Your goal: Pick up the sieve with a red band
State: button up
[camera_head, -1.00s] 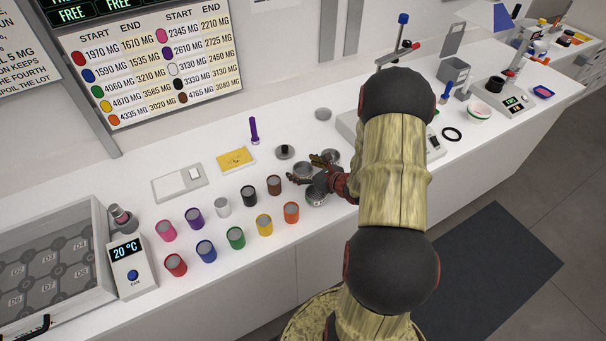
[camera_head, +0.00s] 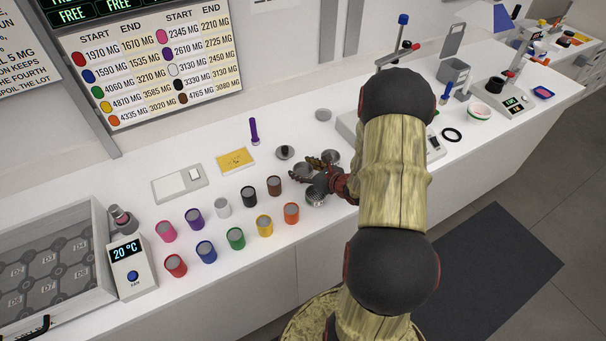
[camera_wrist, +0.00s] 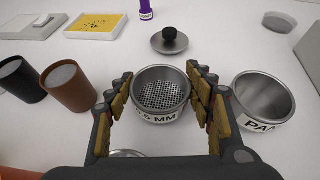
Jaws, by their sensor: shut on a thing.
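A round metal sieve (camera_wrist: 160,94) with a mesh floor sits between my gripper's fingers (camera_wrist: 160,103) in the wrist view. Its label ends in "5 MM"; its first character is partly hidden. No red band shows on the part of its wall that I see. My gripper (camera_head: 308,170) is shut on this sieve (camera_head: 302,168), with one finger at each side. I cannot tell that it is off the bench. Another round metal vessel (camera_head: 316,198) stands nearer the bench front; only its rim (camera_wrist: 127,153) shows in the wrist view, below the held sieve.
A metal pan (camera_wrist: 262,98) labelled "PAN" stands close right of my gripper. A knobbed lid (camera_wrist: 170,41) lies beyond the sieve. Brown (camera_wrist: 69,87) and black (camera_wrist: 20,79) jars stand to the left, among several coloured jars.

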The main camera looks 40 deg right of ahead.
aim_at(303, 174)
jog(key=shift+r, duration=0.45)
notch_tip(303, 174, up, 2)
jog(key=shift+r+p, duration=0.2)
jog(key=shift+p, duration=0.25)
jog(key=w+r+p+v, duration=0.1)
jog(key=r+p+v, duration=0.1)
jog(key=v, duration=1.5)
jog(key=shift+d+p, duration=0.35)
jog(key=shift+d, duration=0.15)
jog(key=shift+w, duration=0.15)
